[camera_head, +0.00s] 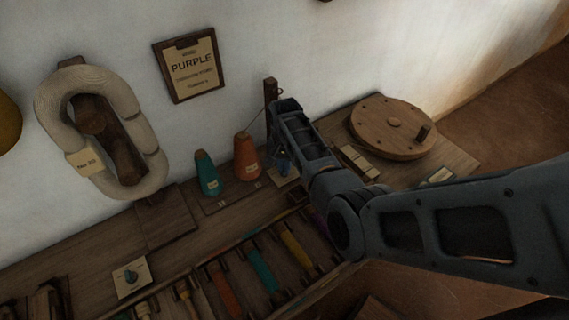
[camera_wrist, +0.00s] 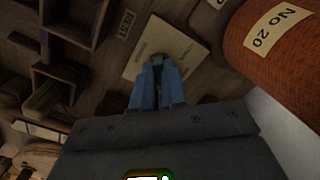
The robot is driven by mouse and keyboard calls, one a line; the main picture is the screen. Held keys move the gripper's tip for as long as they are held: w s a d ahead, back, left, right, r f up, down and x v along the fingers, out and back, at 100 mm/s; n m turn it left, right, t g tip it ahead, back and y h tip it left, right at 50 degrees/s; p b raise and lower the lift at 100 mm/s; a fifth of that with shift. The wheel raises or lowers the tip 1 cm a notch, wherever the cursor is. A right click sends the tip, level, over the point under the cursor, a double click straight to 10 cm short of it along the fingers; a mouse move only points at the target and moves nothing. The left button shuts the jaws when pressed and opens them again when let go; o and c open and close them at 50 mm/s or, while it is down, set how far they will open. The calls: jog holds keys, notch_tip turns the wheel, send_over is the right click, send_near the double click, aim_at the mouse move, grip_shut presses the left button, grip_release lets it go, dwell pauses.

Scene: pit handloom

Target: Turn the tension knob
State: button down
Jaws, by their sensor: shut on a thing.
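My gripper (camera_head: 283,164) points down beside the orange cone of yarn, over a small pale plate on the wooden bench. In the wrist view, its blue fingers (camera_wrist: 158,66) are shut on a small round knob (camera_wrist: 160,56) in the middle of the cream plate (camera_wrist: 140,68). The fingers hide most of the knob, so its marking and angle cannot be read. A second pale plate with a dark knob (camera_head: 131,276) sits on the bench at the lower left, away from my gripper. I see no label that tells which is the tension knob.
An orange cone (camera_head: 247,158), marked No 20 in the wrist view (camera_wrist: 285,35), stands close to my gripper. A teal cone (camera_head: 207,175) is beside it. A tray of colored bobbins (camera_head: 262,272) lies in front. A round wooden disc with a peg (camera_head: 392,124) is at right.

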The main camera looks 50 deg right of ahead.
jog(key=shift+m, duration=1.1)
jog(key=c, duration=1.2)
grip_release()
jog(key=shift+r+p, duration=0.35)
jog(key=shift+r, duration=3.55)
